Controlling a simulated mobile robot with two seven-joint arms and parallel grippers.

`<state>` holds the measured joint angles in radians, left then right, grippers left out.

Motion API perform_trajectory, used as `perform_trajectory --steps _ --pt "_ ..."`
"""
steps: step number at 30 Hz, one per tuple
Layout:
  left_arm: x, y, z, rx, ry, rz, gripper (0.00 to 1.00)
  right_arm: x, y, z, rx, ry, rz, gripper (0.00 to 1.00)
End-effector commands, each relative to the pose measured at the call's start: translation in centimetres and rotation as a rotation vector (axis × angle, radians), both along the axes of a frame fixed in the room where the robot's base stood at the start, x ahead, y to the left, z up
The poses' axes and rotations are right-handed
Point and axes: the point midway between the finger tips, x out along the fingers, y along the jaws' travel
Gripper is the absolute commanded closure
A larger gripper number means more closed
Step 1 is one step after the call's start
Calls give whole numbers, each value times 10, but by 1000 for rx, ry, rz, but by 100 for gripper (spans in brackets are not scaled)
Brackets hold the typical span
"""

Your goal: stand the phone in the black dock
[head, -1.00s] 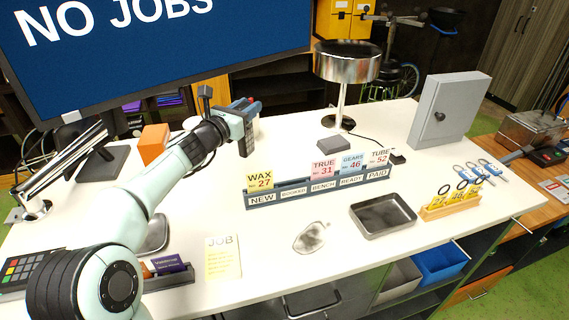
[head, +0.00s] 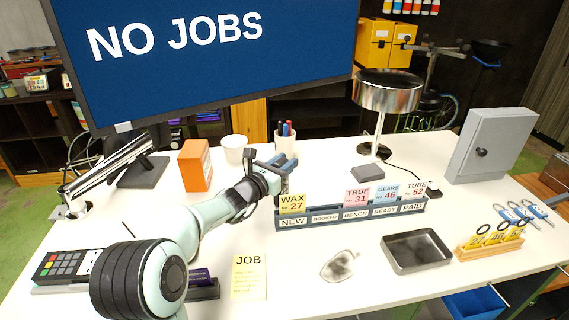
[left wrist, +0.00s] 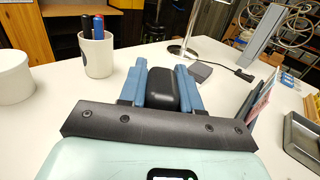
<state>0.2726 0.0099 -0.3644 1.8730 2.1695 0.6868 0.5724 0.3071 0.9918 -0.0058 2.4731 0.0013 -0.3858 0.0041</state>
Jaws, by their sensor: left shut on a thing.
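My left gripper (left wrist: 160,88) is shut on a dark, rounded block, which looks like the phone (left wrist: 163,90), held between its two blue fingers. In the head view the gripper (head: 277,167) is above the white counter, just behind the yellow WAX card; the held thing is mostly hidden there. A small black piece with a cord (left wrist: 243,75) lies on the counter right of the fingers. It may be the dock; I cannot tell for sure. A dark grey block (head: 368,172) sits before the lamp and also shows in the left wrist view (left wrist: 200,72). My right gripper is not in view.
A card rack (head: 350,215) stands to the right of the gripper, with a metal tray (head: 416,252) in front. A white pen cup (left wrist: 97,56) and the lamp (head: 386,92) stand behind. An orange box (head: 195,165) is at left. A grey cabinet (head: 487,145) is at right.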

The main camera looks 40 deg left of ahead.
Motion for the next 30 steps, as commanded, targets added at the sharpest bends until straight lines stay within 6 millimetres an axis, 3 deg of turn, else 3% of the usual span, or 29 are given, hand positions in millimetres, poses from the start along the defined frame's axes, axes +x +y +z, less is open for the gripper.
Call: perform_trajectory --steps 5,6,8,20,30 --pt "0 0 -3 1 0 0 100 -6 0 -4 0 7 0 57" --pt "0 0 -4 0 1 0 61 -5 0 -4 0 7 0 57" --pt "0 0 -3 0 0 0 42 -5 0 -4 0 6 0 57" --pt "1 0 3 -1 -3 0 42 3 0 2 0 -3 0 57" --pt "-71 -7 -3 2 0 2 42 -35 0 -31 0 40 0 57"
